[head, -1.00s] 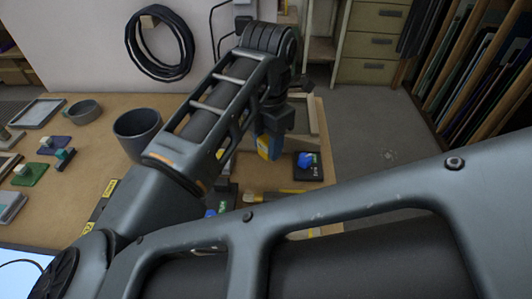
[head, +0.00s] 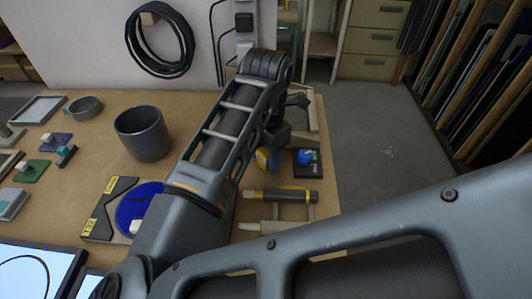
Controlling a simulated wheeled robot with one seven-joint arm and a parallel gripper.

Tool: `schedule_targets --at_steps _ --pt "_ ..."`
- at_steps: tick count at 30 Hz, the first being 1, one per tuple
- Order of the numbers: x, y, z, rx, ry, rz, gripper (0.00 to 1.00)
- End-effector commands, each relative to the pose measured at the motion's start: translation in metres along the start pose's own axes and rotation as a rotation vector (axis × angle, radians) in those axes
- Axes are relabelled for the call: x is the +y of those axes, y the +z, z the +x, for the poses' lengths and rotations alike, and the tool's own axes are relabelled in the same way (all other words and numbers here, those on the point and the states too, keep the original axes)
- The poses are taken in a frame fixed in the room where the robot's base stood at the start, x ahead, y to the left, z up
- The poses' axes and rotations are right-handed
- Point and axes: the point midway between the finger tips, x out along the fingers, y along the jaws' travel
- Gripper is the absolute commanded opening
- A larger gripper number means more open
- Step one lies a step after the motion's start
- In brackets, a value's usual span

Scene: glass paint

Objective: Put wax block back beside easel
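My gripper (head: 272,146) points down over the right part of the table, partly hidden behind my arm. A blue and yellow block (head: 264,160), which looks like the wax block, is at its fingertips and appears held. The fingers themselves are mostly hidden. The block is low over the table, left of a black pad (head: 313,171) with a blue lump on it; I cannot tell whether it touches the table. A pale wooden frame (head: 311,112), perhaps the easel, stands just behind and right of the gripper, partly covered.
A dark cup (head: 142,132), a blue disc (head: 133,207) and a black angled piece (head: 100,225) are to the left. The table's right edge is near the black pad. Bare table lies between cup and disc.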

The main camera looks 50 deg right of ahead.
Motion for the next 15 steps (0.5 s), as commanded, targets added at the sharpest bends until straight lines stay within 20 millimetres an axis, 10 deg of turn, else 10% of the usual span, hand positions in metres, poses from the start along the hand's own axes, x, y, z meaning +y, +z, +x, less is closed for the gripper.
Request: schedule_targets --at_steps 15 --pt "0.0006 -0.0002 -0.0089 0.001 0.002 0.001 0.66"
